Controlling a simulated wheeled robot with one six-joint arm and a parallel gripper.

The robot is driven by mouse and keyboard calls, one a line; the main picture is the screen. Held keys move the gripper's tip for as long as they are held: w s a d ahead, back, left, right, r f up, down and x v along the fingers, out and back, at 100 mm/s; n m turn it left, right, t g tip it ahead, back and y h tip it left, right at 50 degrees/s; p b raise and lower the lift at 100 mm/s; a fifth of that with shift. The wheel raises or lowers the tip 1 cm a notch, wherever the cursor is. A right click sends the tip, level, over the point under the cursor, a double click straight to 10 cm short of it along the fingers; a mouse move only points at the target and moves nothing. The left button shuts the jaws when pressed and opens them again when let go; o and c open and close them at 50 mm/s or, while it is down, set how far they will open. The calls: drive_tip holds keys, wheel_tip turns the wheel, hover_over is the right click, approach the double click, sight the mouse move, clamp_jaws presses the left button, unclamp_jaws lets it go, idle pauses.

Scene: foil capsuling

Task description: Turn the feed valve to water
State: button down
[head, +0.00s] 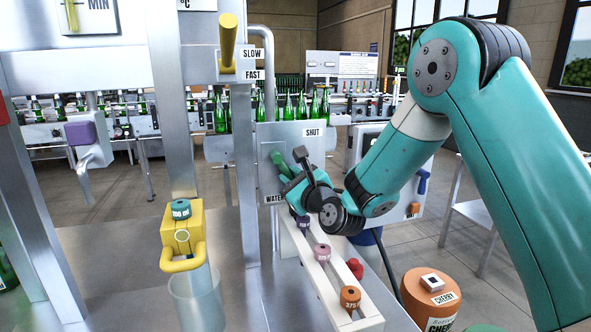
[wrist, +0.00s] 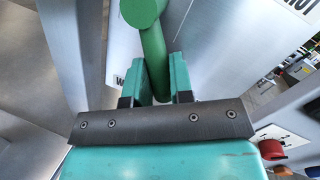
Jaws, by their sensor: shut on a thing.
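The feed valve's green handle (head: 278,162) is on a grey panel (head: 268,185) in the middle of the head view. A SHUT label (head: 314,132) is at the panel's upper right and a WATER label (head: 274,198) at its lower left, partly covered. My gripper (head: 293,180) is at the handle and hides part of it. In the wrist view the green lever (wrist: 154,55) runs from a round green end at the top down between my two fingers (wrist: 156,88). The fingers are shut on the lever. The lever's lower end is hidden.
Below my arm is a pale rack (head: 306,262) with several coloured knobs. An orange cherry container (head: 431,296) stands to its right. A yellow tap block (head: 182,228) is on the left, over a clear vessel (head: 196,295). A steel post (head: 244,175) stands just left of the panel.

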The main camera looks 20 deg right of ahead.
drive_tip(key=shift+a+f+m+p, duration=0.2)
drive_tip(key=shift+a+m+p, duration=0.2)
drive_tip(key=shift+m, duration=0.5)
drive_tip(key=c, duration=1)
unclamp_jaws()
drive_tip(key=shift+s+d, duration=0.1)
drive_tip(key=shift+s+f+b, duration=0.25)
drive_tip(key=shift+s+b, duration=0.05)
drive_tip(key=shift+b, duration=0.3)
drive_tip(key=b+v, duration=0.5)
drive_tip(key=shift+s+d+f, duration=0.1)
drive_tip(key=shift+s+d, duration=0.05)
drive_tip(key=shift+s, duration=0.1)
drive_tip(key=shift+s+d+b, duration=0.1)
drive_tip(key=shift+s+b, duration=0.3)
drive_tip(key=shift+s, duration=0.15)
